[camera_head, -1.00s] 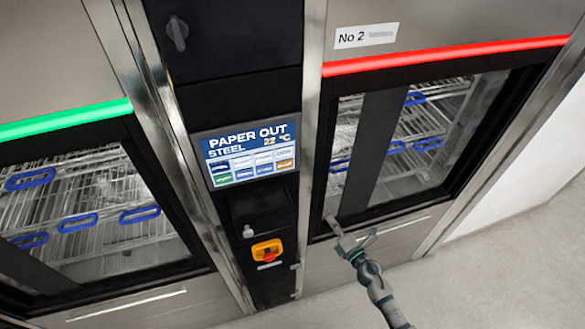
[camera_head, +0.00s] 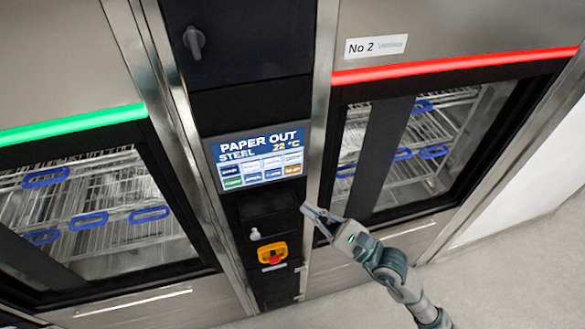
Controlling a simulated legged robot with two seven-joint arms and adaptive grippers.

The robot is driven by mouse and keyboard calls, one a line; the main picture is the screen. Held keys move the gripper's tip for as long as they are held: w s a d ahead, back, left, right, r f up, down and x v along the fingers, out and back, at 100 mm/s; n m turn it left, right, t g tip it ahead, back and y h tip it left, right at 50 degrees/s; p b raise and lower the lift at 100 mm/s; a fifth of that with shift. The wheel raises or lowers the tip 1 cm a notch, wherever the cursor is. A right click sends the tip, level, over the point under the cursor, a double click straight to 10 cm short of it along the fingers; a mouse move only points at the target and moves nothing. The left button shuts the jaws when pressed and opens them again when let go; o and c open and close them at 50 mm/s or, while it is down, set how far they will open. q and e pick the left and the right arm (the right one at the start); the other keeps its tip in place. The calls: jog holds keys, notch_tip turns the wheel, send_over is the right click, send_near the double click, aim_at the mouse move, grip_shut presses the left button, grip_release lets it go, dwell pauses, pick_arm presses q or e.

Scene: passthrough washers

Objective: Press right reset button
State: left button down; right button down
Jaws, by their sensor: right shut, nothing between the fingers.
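The control panel between the two washers has a lit screen (camera_head: 258,157) reading "PAPER OUT STEEL 22 °C" with two rows of small coloured tiles. No control is legibly marked as a reset button. Below the screen are a small pale knob (camera_head: 255,234) and a red control on a yellow-orange base (camera_head: 272,254). My right gripper (camera_head: 309,212) is shut and empty. Its tip points left and appears over the metal strip just right of the panel, below and right of the screen. I cannot tell its distance from the surface. My left gripper is not in view.
The right washer, labelled No 2 (camera_head: 376,46), has a red light bar (camera_head: 450,66); the left one has a green bar (camera_head: 70,124). Both glass doors show wire racks with blue handles. Grey floor (camera_head: 510,275) is clear at lower right.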

aim_at(293, 169)
jog(key=shift+s+r+n, duration=0.4)
jog(key=shift+s+n, duration=0.1)
jog(key=shift+d, duration=0.1)
jog(key=shift+d, duration=0.1)
jog(key=shift+w+a+b, duration=0.45)
jog(key=shift+w+a, duration=0.05)
jog(key=shift+w, duration=0.9)
jog(key=shift+w+a+b, duration=0.45)
jog(key=shift+w+a, duration=0.05)
jog(key=shift+w, duration=0.95)
jog(key=shift+w+a+b, duration=0.45)
jog(key=shift+w+a, duration=0.05)
jog(key=shift+w, duration=0.9)
jog(key=shift+w, duration=0.1)
jog(key=shift+w+a+r, duration=0.1)
jog(key=shift+w+a, duration=0.05)
jog(key=shift+w, duration=0.05)
